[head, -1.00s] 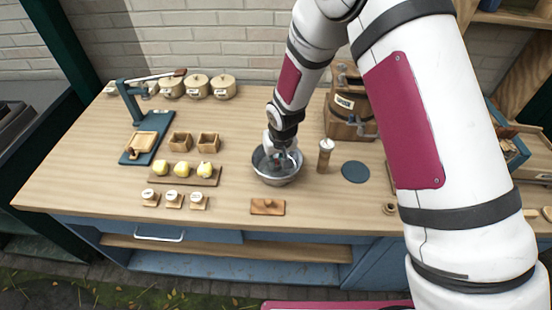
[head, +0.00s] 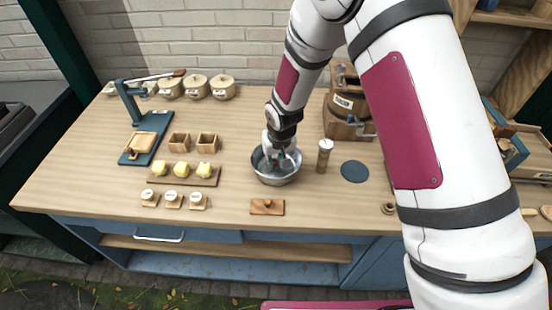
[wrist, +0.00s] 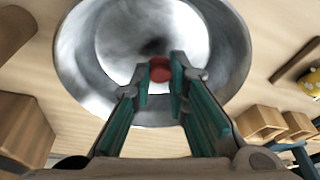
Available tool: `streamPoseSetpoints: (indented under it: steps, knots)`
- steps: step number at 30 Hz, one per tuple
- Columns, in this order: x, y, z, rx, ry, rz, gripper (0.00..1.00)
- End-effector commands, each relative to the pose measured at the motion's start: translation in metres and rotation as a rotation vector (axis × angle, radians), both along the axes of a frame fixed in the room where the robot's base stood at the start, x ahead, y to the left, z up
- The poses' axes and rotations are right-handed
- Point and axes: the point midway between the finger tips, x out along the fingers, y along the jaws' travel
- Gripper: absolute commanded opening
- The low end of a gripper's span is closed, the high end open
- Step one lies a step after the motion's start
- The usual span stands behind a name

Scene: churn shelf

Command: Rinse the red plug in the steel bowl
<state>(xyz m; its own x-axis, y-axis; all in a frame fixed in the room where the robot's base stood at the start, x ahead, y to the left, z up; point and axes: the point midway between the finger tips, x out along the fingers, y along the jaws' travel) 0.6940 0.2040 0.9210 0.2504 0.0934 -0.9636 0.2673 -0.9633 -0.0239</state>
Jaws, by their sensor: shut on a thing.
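The steel bowl (head: 277,179) stands on the wooden bench, and its shiny inside fills the upper middle of the wrist view (wrist: 90,60). My gripper (head: 275,163) points down into the bowl's opening. In the wrist view my gripper (wrist: 160,75) is shut on the red plug (wrist: 160,69), which shows as a small round red piece between the fingertips. The plug is over the bowl's interior; I cannot tell whether it touches the bottom. In the head view the plug is hidden by the gripper and the bowl's rim.
A wooden cylinder with a pale top (head: 324,155) stands close right of the bowl, with a round blue mat (head: 355,171) beyond it. A wooden churn (head: 346,115) stands behind. A small wooden block (head: 267,207) lies in front. Yellow lumps on a board (head: 182,179) sit left.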

Motion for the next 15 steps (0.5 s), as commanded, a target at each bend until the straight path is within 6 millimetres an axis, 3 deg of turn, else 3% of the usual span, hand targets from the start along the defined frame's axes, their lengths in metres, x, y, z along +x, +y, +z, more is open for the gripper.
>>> streamPoseSetpoints:
  steps: [7,15]
  knots:
    - [0.000,0.000,0.003,0.001,-0.001,-0.001,0.04]
    - [0.000,0.000,0.020,0.001,-0.002,-0.002,0.04]
